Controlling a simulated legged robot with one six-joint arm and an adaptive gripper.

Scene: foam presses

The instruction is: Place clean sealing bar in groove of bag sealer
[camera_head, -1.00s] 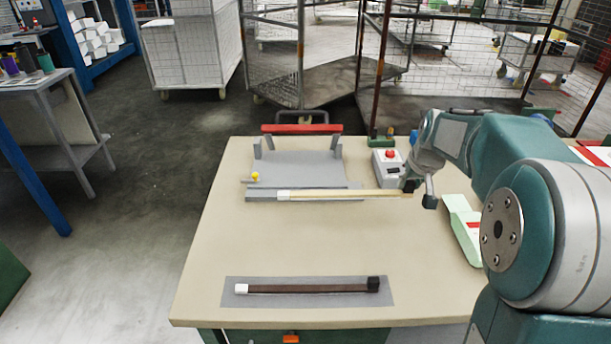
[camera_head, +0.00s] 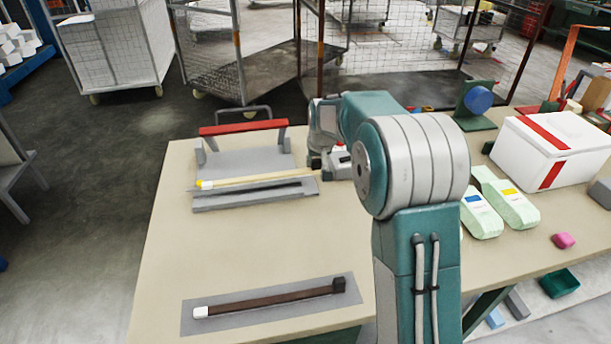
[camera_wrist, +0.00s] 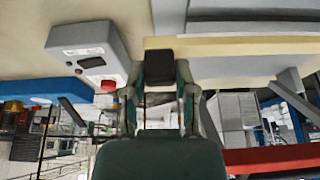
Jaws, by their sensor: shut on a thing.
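The clean sealing bar (camera_head: 250,179), cream with a white left end, lies across the front of the bag sealer (camera_head: 240,160). The sealer has a grey bed and a raised red handle. A dark groove (camera_head: 262,191) shows along its front block, just in front of the bar. The bar appears roughly parallel to it; I cannot tell whether it touches the sealer. My gripper (camera_wrist: 160,88) is shut on the bar's black end block (camera_wrist: 159,72); the bar (camera_wrist: 240,45) runs right from there. In the head view, my arm partly hides the gripper (camera_head: 318,160).
A dark brown bar (camera_head: 265,301) lies on a grey mat (camera_head: 350,310) at the table's front. A control box (camera_wrist: 88,50) with a red button stands beside my gripper. Green-white packs (camera_head: 507,203) and a white box (camera_head: 555,145) are right. The middle of the table is clear.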

